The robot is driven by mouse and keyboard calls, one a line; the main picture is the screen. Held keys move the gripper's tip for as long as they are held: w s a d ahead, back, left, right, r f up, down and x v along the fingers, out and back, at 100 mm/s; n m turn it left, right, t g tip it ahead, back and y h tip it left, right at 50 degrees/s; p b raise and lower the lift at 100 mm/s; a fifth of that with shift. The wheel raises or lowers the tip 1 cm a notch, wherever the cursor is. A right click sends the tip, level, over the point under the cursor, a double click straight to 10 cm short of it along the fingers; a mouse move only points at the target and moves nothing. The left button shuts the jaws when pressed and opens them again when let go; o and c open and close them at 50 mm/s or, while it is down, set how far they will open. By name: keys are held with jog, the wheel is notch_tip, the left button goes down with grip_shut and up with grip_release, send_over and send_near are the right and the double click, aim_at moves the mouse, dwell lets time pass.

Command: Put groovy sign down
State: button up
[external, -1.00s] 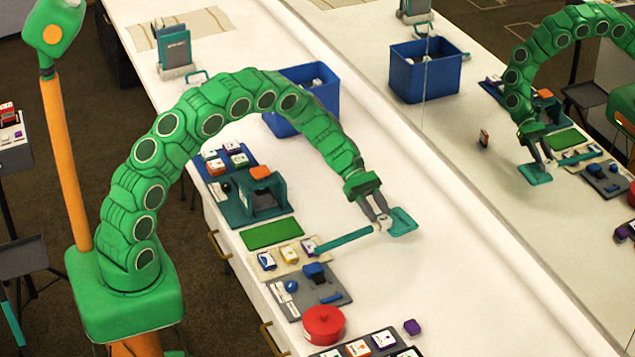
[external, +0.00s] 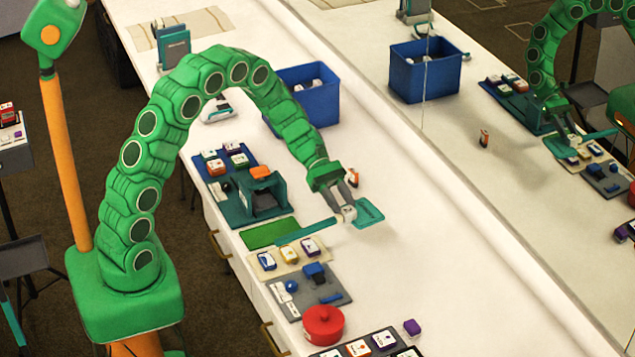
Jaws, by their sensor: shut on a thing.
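The groovy sign is a teal paddle with a flat square head (external: 368,214) and a long straight handle (external: 306,232). My gripper (external: 348,209) is shut on it where the handle meets the head. The head points right and the handle points left, its end near the flat green mat (external: 262,236). The sign appears held just above the white counter (external: 420,290), but I cannot tell the exact gap. Any writing on the head is too small to read.
Left of the sign are a teal holder (external: 250,205) and a blue tray (external: 207,172). A beige tray (external: 283,268), grey tray (external: 335,300) and red pot (external: 323,325) sit nearer. A blue bin (external: 318,105) and small orange item (external: 353,177) stand behind. A mirror (external: 540,190) borders the counter's right.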

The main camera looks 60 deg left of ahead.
jog(key=d+m+g, duration=0.1)
jog(key=d, duration=2.1)
jog(key=w+d+f, duration=0.1)
jog(key=w+f, duration=0.1)
jog(key=w, duration=0.1)
jog(key=w+d+f, duration=0.2)
jog(key=w+f, duration=0.1)
jog(key=w, duration=0.1)
jog(key=w+d+f, duration=0.1)
jog(key=w+f, duration=0.2)
jog(key=w, duration=0.1)
jog(key=shift+w+d, duration=0.15)
jog(key=shift+d, duration=0.05)
jog(key=shift+w+d+f, duration=0.2)
jog(key=shift+w+f, duration=0.35)
jog(key=shift+f, duration=0.05)
jog(key=shift+w+f, duration=0.15)
jog(key=shift+f, duration=1.6)
jog(key=shift+d, duration=0.1)
jog(key=o, duration=1.1)
jog(key=shift+f, duration=0.1)
jog(key=shift+c, duration=0.2)
